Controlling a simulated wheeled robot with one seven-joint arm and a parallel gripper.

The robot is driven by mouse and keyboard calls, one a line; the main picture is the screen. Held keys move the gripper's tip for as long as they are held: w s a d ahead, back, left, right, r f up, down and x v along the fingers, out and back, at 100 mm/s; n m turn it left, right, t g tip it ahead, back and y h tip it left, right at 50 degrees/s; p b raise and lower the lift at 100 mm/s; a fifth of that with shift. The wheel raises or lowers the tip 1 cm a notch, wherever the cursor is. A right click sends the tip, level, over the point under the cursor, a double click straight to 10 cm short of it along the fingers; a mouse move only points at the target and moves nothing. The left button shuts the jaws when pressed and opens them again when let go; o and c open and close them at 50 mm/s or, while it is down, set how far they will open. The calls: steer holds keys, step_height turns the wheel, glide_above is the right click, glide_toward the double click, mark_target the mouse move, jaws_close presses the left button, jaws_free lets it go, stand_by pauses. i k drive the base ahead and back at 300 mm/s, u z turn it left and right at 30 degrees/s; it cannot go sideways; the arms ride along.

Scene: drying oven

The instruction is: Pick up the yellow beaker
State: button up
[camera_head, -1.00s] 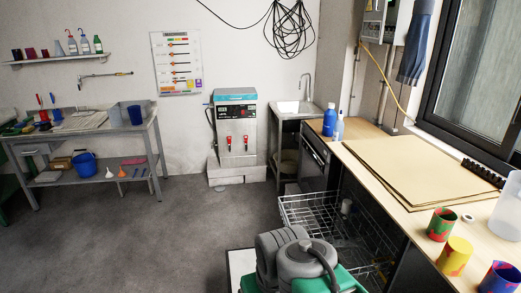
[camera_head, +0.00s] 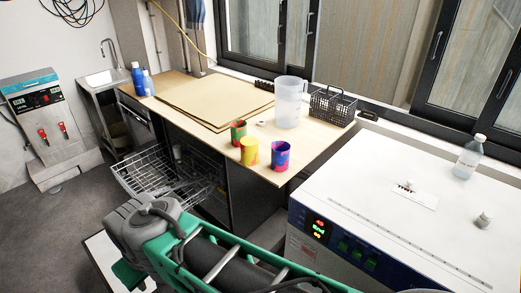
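The yellow beaker (camera_head: 249,151) stands upright near the front edge of the wooden counter (camera_head: 190,112). A red and green beaker (camera_head: 238,132) stands just behind it to the left, and a blue and pink beaker (camera_head: 281,156) stands to its right. My grey and green arm is folded in the lower foreground, apart from the beakers. My gripper cannot be made out in this view.
A clear jug (camera_head: 289,102) and a black basket (camera_head: 332,106) stand behind the beakers. Brown sheets (camera_head: 213,100) cover the counter's left part. A white oven (camera_head: 400,200) stands at the right, with a bottle (camera_head: 467,158) on top. An open wire rack (camera_head: 150,172) juts out below the counter.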

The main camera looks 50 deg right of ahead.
mark_target(249, 145)
steer(key=z, duration=0.3)
steer(key=i, duration=1.35)
steer(key=u, duration=0.25)
